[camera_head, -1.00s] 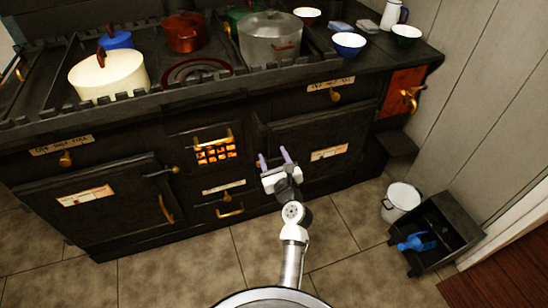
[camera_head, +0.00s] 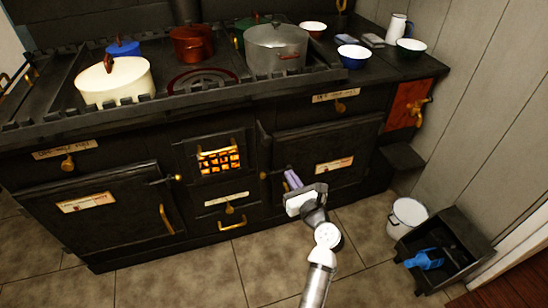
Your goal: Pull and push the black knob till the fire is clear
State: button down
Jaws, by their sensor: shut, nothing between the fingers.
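The black stove (camera_head: 110,155) fills the view. Fire glows orange behind a small barred grate (camera_head: 219,160) in its middle. Below the grate are a pale label strip (camera_head: 226,199), a small knob (camera_head: 229,209) that looks brass, and a brass pull handle (camera_head: 232,225). I cannot make out a clearly black knob. My gripper (camera_head: 291,179) is in front of the stove, right of the grate and before the lower part of the right oven door (camera_head: 327,140). Its two lilac fingers are together and hold nothing. Its white body hides part of the stove's lower front.
Pots and bowls, including a cream pot (camera_head: 115,82) and a grey pot (camera_head: 276,50), stand on the stove top. A white bucket (camera_head: 408,217) and a black box (camera_head: 447,243) with a blue scoop (camera_head: 425,260) stand at right. Tiled floor is clear in front.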

aim_at(269, 142)
jog(key=p+x, duration=0.1)
jog(key=x, duration=1.2)
jog(key=shift+r+p, duration=0.15)
jog(key=shift+p, duration=0.25)
jog(key=shift+w+a, duration=0.15)
jog(key=shift+w, duration=0.15)
jog(key=shift+w, duration=0.1)
jog(key=x, duration=0.2)
jog(key=b+x, duration=0.1)
jog(key=x, duration=0.4)
jog(key=shift+w+d, duration=0.15)
jog(key=shift+d, duration=0.1)
jog(key=shift+r, duration=0.25)
